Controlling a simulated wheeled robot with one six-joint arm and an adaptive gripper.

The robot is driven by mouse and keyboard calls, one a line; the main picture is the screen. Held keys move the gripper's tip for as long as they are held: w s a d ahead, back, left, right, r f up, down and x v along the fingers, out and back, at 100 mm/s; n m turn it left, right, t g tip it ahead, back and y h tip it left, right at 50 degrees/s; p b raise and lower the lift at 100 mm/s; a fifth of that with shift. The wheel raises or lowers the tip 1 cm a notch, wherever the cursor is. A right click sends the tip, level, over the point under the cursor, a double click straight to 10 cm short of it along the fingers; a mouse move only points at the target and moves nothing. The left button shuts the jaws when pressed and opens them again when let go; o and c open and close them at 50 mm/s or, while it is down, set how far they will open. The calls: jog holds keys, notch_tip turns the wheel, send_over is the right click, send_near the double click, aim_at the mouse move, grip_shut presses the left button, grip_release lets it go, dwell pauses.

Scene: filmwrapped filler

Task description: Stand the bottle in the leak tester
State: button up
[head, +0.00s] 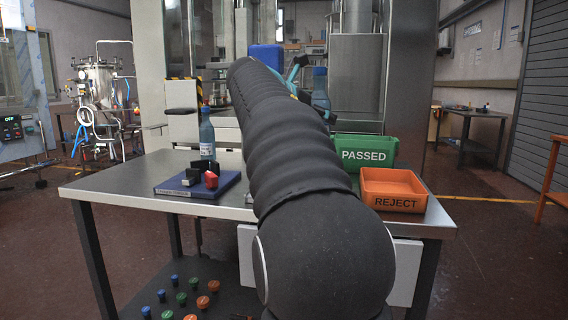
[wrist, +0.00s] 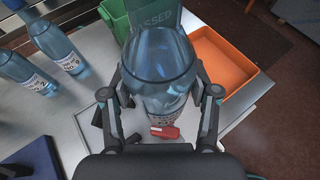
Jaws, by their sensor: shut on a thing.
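My gripper (wrist: 160,105) is shut on a clear blue bottle (wrist: 158,60) with a white label. In the head view a blue bottle (head: 320,92) shows beside the far end of my arm, near the green bin, and appears to be the held one. A dark blue base (head: 175,190) with black blocks and a red part (head: 211,180) stands on the left of the table, probably the leak tester. In the wrist view a small red part (wrist: 165,132) shows just below the held bottle.
A blue bottle (head: 207,135) stands behind the blue base. Two bottles, one nearer (wrist: 57,47) and one farther left (wrist: 22,72), show in the wrist view. The green PASSED bin (head: 365,140) and orange REJECT bin (head: 395,190) occupy the table's right side.

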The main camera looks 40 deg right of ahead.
jog(key=shift+w+a+f+b, duration=0.2)
jog(key=shift+w+f+b, duration=0.1)
jog(key=shift+w+f, duration=2.15)
jog(key=shift+w+a+f+b, duration=0.2)
jog(key=shift+w+f+b, duration=0.1)
jog(key=shift+w+f, duration=2.15)
jog(key=shift+f, duration=0.15)
jog(key=o, duration=1.5)
jog(key=v, duration=1.2)
jog(key=shift+p, duration=0.35)
jog(key=shift+s, duration=0.1)
